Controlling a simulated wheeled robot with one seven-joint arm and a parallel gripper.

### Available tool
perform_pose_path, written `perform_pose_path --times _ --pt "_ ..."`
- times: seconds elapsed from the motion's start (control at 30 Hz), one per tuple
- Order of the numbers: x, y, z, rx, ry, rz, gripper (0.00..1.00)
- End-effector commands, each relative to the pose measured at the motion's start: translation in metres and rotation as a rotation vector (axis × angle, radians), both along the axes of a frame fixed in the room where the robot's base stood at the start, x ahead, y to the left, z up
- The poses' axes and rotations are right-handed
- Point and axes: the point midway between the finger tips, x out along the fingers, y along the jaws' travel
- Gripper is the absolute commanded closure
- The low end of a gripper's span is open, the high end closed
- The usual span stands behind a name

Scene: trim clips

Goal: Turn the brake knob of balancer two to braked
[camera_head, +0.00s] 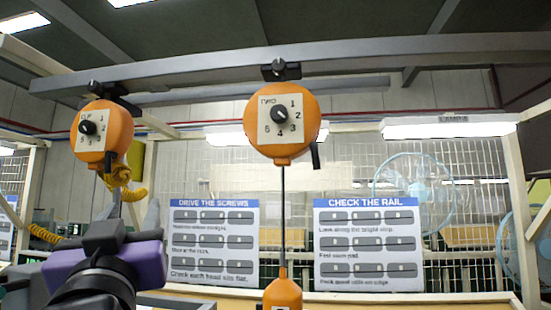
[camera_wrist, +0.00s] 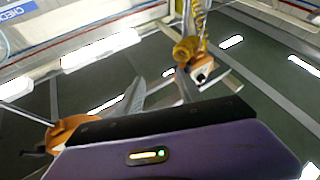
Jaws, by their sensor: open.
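Balancer two (camera_head: 300,104) is a round orange housing hanging from the overhead rail, its pale dial plate marked TWO with numbers 1 to 5. A black knob (camera_head: 279,114) sits at the dial's middle. A short black lever (camera_head: 315,156) sticks out at the lower right, pointing down; I cannot tell for sure which part is the brake. My purple gripper (camera_head: 134,206) is at the lower left, below and left of balancer two, apart from it. In the wrist view its grey fingers (camera_wrist: 160,80) are apart and empty. An orange housing (camera_wrist: 72,128), apparently balancer two, is partly hidden there.
Another orange balancer (camera_head: 118,120) with a dial and yellow coiled hose (camera_head: 124,178) hangs above my gripper. A cable runs from balancer two to an orange tool (camera_head: 282,293). Two posters (camera_head: 214,242) (camera_head: 368,245) and a mesh fence stand behind. Space between the balancers is clear.

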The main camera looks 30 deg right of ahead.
Motion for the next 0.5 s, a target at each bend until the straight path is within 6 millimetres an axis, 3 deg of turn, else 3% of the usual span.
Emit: perform_pose_path --times 0.03,0.2,0.37,0.5 --pt "-0.003 -0.004 0.028 0.031 0.002 -0.028 0.56" --pt "-0.019 -0.028 0.096 0.155 0.043 -0.132 0.56" --pt "-0.049 -0.057 0.154 0.303 0.086 -0.218 0.56" --pt "-0.086 -0.086 0.196 0.453 0.128 -0.280 0.56"
